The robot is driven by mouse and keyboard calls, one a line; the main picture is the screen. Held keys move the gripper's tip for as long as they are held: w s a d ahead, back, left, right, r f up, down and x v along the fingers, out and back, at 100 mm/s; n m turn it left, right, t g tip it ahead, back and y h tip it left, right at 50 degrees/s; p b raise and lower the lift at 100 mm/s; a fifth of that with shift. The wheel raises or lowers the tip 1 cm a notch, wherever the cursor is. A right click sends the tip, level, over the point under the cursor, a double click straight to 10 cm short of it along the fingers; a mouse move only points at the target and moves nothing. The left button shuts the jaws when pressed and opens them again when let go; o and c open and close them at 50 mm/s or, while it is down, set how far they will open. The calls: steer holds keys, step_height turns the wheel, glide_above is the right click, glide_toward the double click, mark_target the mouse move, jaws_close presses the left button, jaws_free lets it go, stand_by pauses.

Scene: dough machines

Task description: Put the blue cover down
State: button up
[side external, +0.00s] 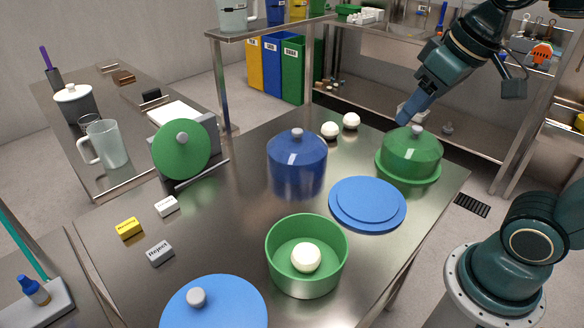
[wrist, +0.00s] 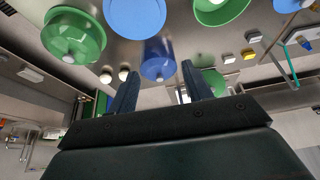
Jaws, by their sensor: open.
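The blue cover (side external: 297,152), a dome with a grey knob, stands upright on the steel table, apart from the blue plate (side external: 367,203) to its right. In the wrist view the blue cover (wrist: 158,55) shows beyond and between my fingers, knob towards the camera. My gripper (side external: 405,119) is open and empty, raised at the upper right near the green cover (side external: 412,152). In the wrist view my two fingers (wrist: 159,68) stand wide apart with nothing between them. The blue plate (wrist: 135,15) lies bare in both views. The green cover sits on a green plate (side external: 380,173).
A green bowl (side external: 271,262) holds a white dough ball (side external: 306,258). A blue lid (side external: 215,309) lies at the front. A green disc (side external: 181,150) stands upright at left. Two dough balls (side external: 351,121) lie at the back. Small labels (side external: 129,228) lie at left.

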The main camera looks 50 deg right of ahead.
steer(key=shift+t, duration=0.4)
steer(key=s+f, duration=0.2)
steer(key=s, duration=0.1)
steer(key=s+f, duration=0.1)
steer(key=s, duration=0.1)
steer(key=shift+a, duration=0.2)
